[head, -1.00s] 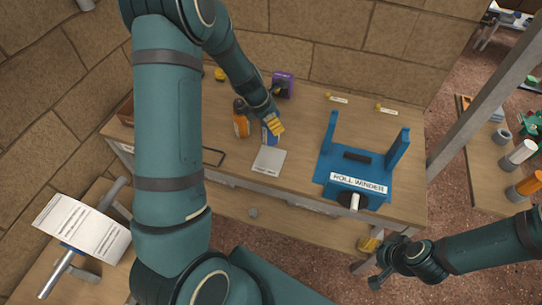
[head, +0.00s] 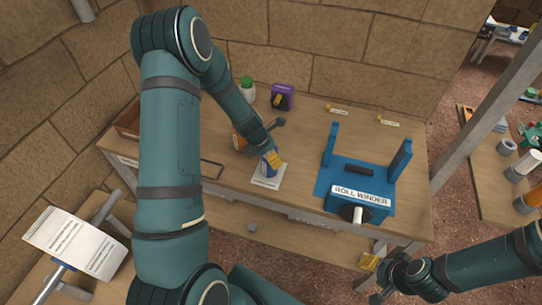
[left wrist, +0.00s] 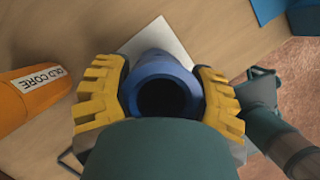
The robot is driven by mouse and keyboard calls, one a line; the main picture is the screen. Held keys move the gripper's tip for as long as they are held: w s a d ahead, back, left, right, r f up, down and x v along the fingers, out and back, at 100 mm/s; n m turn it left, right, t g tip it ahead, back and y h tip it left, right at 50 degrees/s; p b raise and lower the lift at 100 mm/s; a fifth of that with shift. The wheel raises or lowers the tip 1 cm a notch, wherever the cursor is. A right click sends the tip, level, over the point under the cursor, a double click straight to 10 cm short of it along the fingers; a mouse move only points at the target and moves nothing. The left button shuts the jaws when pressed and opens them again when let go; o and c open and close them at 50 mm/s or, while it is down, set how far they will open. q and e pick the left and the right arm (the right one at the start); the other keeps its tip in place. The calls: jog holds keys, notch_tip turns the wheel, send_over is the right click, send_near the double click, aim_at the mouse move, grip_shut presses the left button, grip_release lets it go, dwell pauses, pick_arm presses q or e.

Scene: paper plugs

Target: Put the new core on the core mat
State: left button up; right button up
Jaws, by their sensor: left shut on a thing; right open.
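The new core is a blue hollow tube (head: 267,170), held upright over the light grey core mat (head: 262,184). My left gripper (head: 275,160) is shut on it. In the left wrist view the core (left wrist: 165,90) shows its dark open end between the yellow fingers (left wrist: 165,95), and the pale mat (left wrist: 150,35) lies beneath it. I cannot tell whether the core's lower end touches the mat. My right gripper (head: 385,283) is open and empty, off the table's front.
The blue roll winder (head: 362,197) stands right of the mat with two uprights. A purple box (head: 283,96) and a green-capped bottle (head: 247,88) stand at the back. A wooden tray (head: 128,120) is at the left. Bare tabletop lies between mat and winder.

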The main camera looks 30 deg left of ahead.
pick_arm(q)
jog(key=shift+r, duration=0.15)
jog(key=o, duration=1.2)
jog(key=shift+f, duration=0.2)
jog(key=shift+o, duration=0.2)
jog(key=shift+r, duration=0.1)
